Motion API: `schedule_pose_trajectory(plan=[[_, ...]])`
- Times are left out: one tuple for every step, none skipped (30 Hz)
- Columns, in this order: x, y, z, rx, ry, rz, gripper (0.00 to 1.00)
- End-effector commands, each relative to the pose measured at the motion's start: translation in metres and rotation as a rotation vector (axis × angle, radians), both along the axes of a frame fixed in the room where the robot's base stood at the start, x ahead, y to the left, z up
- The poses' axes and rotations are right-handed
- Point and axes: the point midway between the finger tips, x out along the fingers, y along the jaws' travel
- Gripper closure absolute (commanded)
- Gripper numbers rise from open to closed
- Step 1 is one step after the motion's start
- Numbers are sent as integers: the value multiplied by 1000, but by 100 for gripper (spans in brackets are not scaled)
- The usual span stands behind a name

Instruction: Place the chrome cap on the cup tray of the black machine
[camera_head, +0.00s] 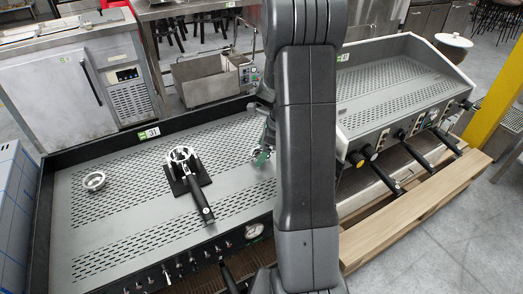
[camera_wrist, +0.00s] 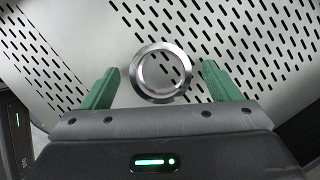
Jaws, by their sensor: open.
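The chrome cap (camera_wrist: 161,73) is a round, shiny piece with a thick bright rim. In the wrist view it sits over the perforated grey cup tray (camera_wrist: 230,35), between my two green fingers, with a gap on each side. It appears to rest on the tray. My gripper (camera_wrist: 161,85) is open. In the head view my gripper (camera_head: 262,156) is low over the right part of the cup tray (camera_head: 120,215) of the black machine (camera_head: 100,155). My arm hides much of that area, and only a bit of chrome shows beside a green fingertip.
A portafilter (camera_head: 188,178) with a black handle lies mid-tray. A chrome ring (camera_head: 94,181) lies to its left. A raised black edge bounds the tray. Knobs line its front. Another machine (camera_head: 395,85) on wood stands at the right. The tray's left front is clear.

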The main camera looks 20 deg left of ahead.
Motion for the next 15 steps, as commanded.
schedule_pose_trajectory(plan=[[2, -3, 11, 1, -4, -2, 17], [2, -5, 16, 1, -5, -1, 17], [3, -9, 24, 1, -5, -2, 17], [4, -11, 30, 1, -5, -2, 17], [5, -13, 37, 2, -5, -2, 17], [6, -17, 45, 3, -6, -2, 17], [6, -19, 52, 2, -5, -2, 17], [7, -22, 58, 3, -6, -3, 17], [7, -25, 65, 2, -5, -2, 17], [8, -27, 70, 1, -5, -2, 17], [8, -29, 75, 1, -4, -2, 17], [9, -32, 82, 1, -4, -2, 17], [10, -33, 86, 1, -4, -2, 17], [10, -35, 90, 1, -4, -2, 17], [10, -37, 94, 1, -2, -2, 17]])
